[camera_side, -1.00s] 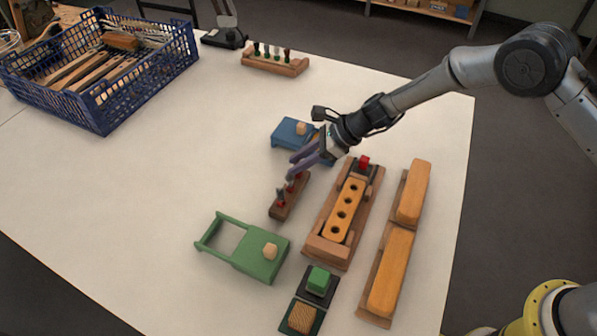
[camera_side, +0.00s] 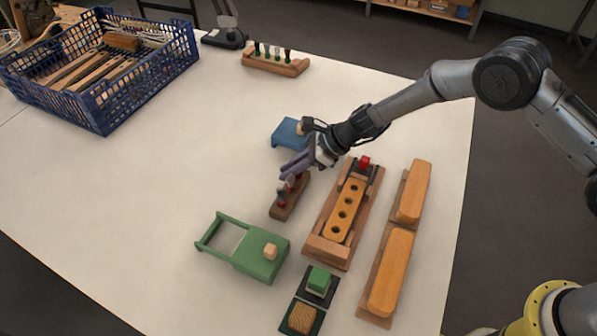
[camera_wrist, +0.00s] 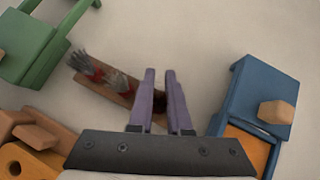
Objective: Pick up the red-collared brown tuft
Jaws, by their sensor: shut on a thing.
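A small brown wooden rack (camera_side: 289,198) lies on the table, left of the long wooden fixture. In the wrist view, the rack (camera_wrist: 112,88) holds two grey tufts with red collars (camera_wrist: 88,69) at its far-left part, standing free of my gripper. My gripper (camera_side: 291,172) is over the rack's far end, with its purple fingers pointing down to it. In the wrist view my gripper (camera_wrist: 161,78) is shut on the brown tuft (camera_wrist: 160,102), a dark patch of which shows between the fingers. The fingers hide its collar and lower end.
A blue block fixture (camera_side: 289,134) stands just behind my gripper, and a green handled fixture (camera_side: 262,254) in front. The brown fixture with a holed orange block (camera_side: 344,212) is close on the right. The table's left side is clear up to the blue basket (camera_side: 105,103).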

